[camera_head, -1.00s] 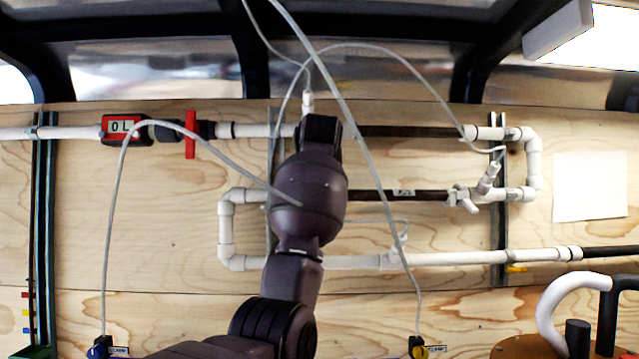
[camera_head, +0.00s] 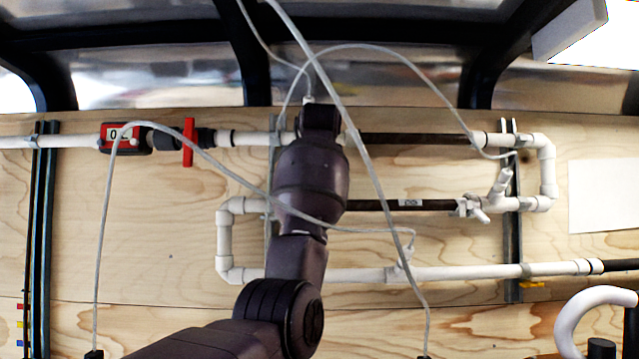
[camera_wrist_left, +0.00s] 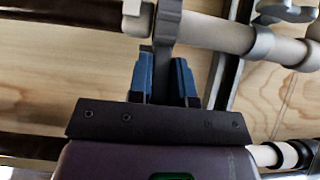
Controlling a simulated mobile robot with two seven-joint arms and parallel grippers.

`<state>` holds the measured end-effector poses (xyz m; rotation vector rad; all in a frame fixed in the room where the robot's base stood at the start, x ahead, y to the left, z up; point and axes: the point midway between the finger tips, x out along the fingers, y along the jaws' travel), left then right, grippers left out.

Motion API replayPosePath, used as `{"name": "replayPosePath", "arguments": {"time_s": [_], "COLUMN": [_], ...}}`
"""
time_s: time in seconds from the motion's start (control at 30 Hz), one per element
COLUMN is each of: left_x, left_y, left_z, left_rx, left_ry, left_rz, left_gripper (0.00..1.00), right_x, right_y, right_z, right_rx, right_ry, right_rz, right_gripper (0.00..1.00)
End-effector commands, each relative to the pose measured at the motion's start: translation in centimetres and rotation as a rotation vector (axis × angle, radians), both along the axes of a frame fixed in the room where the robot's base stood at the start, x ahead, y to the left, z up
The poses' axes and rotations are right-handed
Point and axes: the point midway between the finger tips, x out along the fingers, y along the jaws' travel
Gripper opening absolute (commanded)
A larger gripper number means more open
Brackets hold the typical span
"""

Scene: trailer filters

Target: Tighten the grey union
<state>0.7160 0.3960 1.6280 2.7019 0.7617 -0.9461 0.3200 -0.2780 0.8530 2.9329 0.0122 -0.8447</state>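My right gripper is in neither view.
A red-framed meter (camera_head: 124,137) and a red valve handle (camera_head: 188,142) sit left on the top pipe. A white valve (camera_head: 500,185) is at right. A wooden wall (camera_head: 100,220) lies behind the pipes.

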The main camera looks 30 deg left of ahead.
Motion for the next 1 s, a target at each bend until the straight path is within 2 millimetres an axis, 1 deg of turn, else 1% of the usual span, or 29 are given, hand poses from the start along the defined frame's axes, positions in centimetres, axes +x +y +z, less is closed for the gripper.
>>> {"name": "replayPosePath", "arguments": {"time_s": [0.03, 0.17, 0.43, 0.57, 0.67, 1.0], "left_x": [0.0, 0.0, -0.1, -0.5, -1.4, -5.7], "left_y": [0.0, 0.0, 0.0, -0.3, -0.8, -3.4], "left_z": [0.1, 0.1, 0.1, 0.6, 1.3, 5.3], "left_rx": [0.001, 0.000, 0.000, 0.001, 0.001, 0.001], "left_ry": [-0.002, -0.002, -0.002, -0.005, -0.006, -0.005], "left_rz": [0.000, 0.001, 0.001, 0.000, -0.001, 0.000], "left_gripper": [0.25, 0.45, 0.45, 0.45, 0.45, 0.45], "right_x": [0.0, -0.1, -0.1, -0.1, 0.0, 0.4], "right_y": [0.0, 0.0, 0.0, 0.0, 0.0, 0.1], "right_z": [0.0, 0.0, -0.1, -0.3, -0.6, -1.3], "right_rx": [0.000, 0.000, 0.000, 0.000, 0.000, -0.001], "right_ry": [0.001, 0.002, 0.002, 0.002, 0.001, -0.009], "right_rz": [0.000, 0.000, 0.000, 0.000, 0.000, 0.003], "right_gripper": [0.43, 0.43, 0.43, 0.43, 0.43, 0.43]}}
